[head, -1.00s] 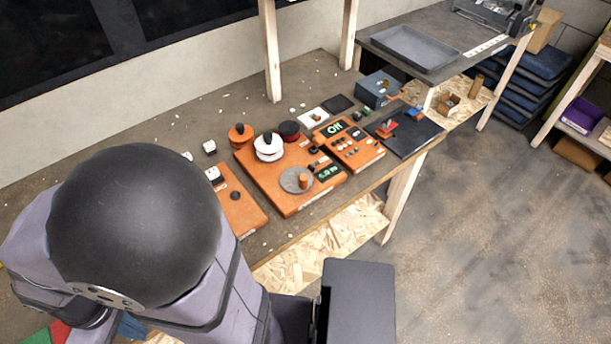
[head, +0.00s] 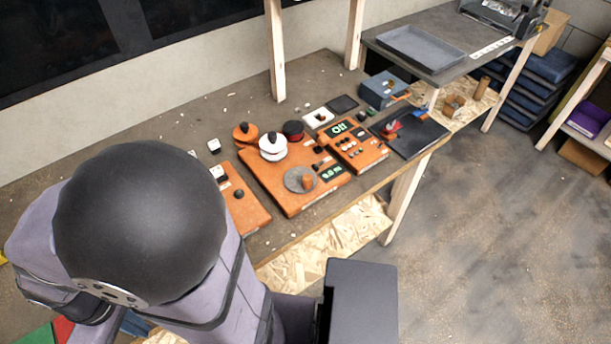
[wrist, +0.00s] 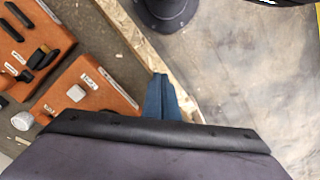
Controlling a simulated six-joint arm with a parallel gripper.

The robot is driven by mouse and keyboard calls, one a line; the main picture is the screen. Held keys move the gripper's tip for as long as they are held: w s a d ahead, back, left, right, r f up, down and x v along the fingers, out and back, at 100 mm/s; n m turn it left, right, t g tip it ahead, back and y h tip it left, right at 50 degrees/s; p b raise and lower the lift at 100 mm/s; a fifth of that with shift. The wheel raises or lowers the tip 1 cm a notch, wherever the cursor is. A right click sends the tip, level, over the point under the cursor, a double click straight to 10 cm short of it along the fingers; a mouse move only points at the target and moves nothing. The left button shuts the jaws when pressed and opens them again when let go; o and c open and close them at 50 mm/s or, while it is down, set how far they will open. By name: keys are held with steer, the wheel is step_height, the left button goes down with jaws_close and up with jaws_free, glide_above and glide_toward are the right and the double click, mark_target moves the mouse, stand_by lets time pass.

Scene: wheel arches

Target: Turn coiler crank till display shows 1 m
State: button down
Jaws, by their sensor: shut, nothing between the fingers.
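The coiler is an orange panel (head: 262,178) on the workbench. A grey crank disc (head: 293,176) with an upright orange-brown knob (head: 308,182) sits near its front edge. A small green-lit display (head: 332,172) is right of the crank; its digits are too small to read surely. A white spool (head: 272,147), an orange one (head: 244,134) and a dark red one (head: 293,130) stand at its back. Nothing is seen touching the crank. The wrist view shows other orange panels (wrist: 87,88).
An orange panel with a lit display (head: 339,129) stands right of the coiler. A black tray (head: 415,142) and a blue-grey box (head: 381,89) are farther right. Another orange panel (head: 246,208) is left of the coiler, partly behind my arm. The bench edge runs along the front.

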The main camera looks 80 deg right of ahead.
steer(key=c, duration=1.8)
jaws_free()
steer(key=shift+d+r, duration=0.1)
steer(key=shift+o, duration=1.2)
steer(key=s+d+r+m+p, duration=0.1)
steer(key=d+r+m+p, duration=0.1)
steer(key=d, duration=0.3)
steer(key=shift+s+d+r+m+g+p, duration=0.2)
steer(key=shift+s+d+m+g+p, duration=0.15)
steer(key=shift+m+p, duration=0.35)
steer(key=s+d+r+m+g+y+p, duration=0.1)
steer(key=s+d+r+m+y+p, duration=0.15)
steer(key=s+d+m+p, duration=0.65)
steer(key=m+t+h+p, duration=0.2)
steer(key=m+p, duration=0.3)
steer(key=m, duration=0.7)
glide_above(308, 176)
steer(key=shift+a+f, duration=0.25)
steer(key=shift+f, duration=0.15)
steer(key=shift+d+m+h, duration=0.15)
steer(key=shift+m+h, duration=0.1)
steer(key=shift+m, duration=1.05)
